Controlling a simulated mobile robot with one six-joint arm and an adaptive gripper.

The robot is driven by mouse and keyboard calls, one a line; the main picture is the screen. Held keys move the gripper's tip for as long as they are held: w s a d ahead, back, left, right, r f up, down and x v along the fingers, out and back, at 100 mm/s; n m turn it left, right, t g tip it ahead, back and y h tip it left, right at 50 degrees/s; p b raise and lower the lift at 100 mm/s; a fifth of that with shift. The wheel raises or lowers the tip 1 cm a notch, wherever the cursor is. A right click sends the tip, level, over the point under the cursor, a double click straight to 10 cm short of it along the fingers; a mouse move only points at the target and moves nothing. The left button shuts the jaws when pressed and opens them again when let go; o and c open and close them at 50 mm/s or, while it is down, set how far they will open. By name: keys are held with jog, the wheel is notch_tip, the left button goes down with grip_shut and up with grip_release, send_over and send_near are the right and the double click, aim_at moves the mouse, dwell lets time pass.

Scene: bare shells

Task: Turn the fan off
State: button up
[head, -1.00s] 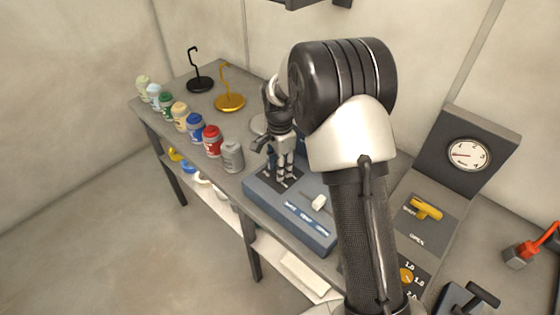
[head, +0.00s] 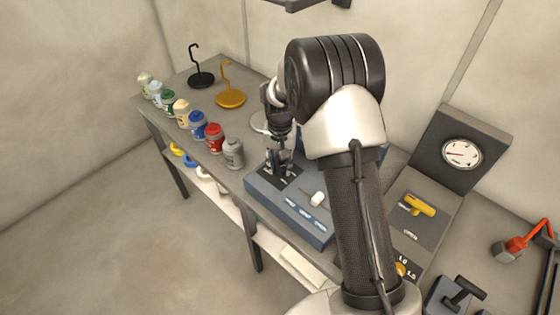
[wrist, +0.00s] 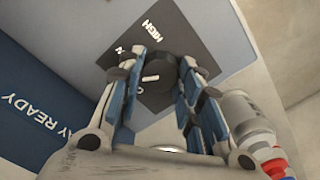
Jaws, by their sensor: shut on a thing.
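A dark round knob (wrist: 158,67) with a white pointer mark sits on a dark plate (wrist: 172,35) in the wrist view. The plate carries the word HIGH and other labels that my fingers partly cover. My gripper (wrist: 162,78) has its fingers on either side of the knob and is shut on it. In the head view my gripper (head: 279,170) is down at the dark plate on the blue-grey control box (head: 262,195), and the knob is hidden there. No fan can be made out.
A white switch (head: 317,199) stands on the same box. Several paint jars, including a grey one (head: 233,153), line the bench's left edge. Black (head: 201,80) and yellow (head: 231,98) hook stands are behind. A gauge (head: 461,153) and a yellow handle (head: 419,205) are at right.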

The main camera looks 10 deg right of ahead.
aim_at(280, 167)
jog(key=n+p, duration=0.1)
jog(key=n, duration=0.5)
dwell(0.7)
jog(key=o, duration=1.1)
notch_tip(280, 167, up, 12)
dwell(0.3)
